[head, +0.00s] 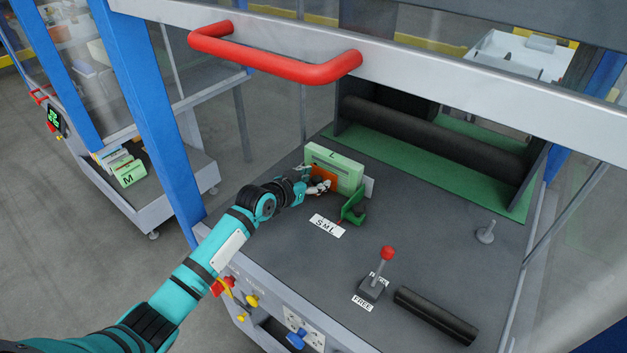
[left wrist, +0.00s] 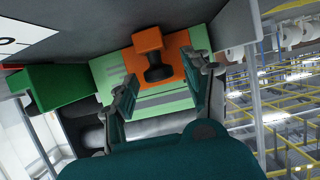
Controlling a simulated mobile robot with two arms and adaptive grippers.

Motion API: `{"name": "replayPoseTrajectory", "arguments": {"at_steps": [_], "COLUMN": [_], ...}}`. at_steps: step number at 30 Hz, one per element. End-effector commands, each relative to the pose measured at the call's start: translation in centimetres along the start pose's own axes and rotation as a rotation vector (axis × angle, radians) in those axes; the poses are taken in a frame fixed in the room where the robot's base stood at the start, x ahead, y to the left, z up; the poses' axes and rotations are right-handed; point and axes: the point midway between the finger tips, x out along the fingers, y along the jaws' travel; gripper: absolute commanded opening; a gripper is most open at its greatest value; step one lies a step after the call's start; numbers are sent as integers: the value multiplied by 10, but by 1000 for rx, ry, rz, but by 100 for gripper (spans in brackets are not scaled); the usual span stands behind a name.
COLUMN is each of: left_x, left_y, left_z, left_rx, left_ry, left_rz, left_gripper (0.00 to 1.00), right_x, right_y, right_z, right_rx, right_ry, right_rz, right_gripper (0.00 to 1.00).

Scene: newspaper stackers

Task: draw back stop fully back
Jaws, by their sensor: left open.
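An orange piece (head: 324,178) sits against the front of a pale green block (head: 345,172) marked L on the dark machine table. In the left wrist view the orange piece (left wrist: 149,43) carries a black knob (left wrist: 158,70). I cannot tell for certain which part is the stop. My left gripper (head: 321,187) is right at the orange piece. Its fingers (left wrist: 163,88) are open, on either side of the knob and the pale green block (left wrist: 165,99) behind. Whether a finger touches is not clear. A darker green bracket (head: 355,209) stands just to the right. My right gripper is not in view.
A red-knobbed lever (head: 387,254) stands by a FREE label, with a black roller (head: 435,315) beside it. A grey post (head: 486,233) stands at the right. A red handle (head: 275,64) on the grey frame spans above. Table between is clear.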

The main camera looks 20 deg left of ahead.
Motion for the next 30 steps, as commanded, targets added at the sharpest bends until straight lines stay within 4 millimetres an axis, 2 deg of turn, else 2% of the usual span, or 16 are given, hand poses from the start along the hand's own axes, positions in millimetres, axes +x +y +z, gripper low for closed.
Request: {"name": "replayPoseTrajectory", "arguments": {"at_steps": [4,15,25,30], "left_x": [0,0,-4,-37], "left_y": [0,0,0,-1], "left_z": [0,0,0,10], "left_rx": [0,0,0,3], "left_ry": [0,0,-1,-8], "left_rz": [0,0,-1,-2], "left_gripper": [48,0,0,0], "right_x": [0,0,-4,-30], "right_y": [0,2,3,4], "right_z": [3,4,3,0], "right_rx": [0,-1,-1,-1], "right_ry": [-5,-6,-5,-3], "right_rz": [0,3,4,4], "right_gripper": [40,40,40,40]}}
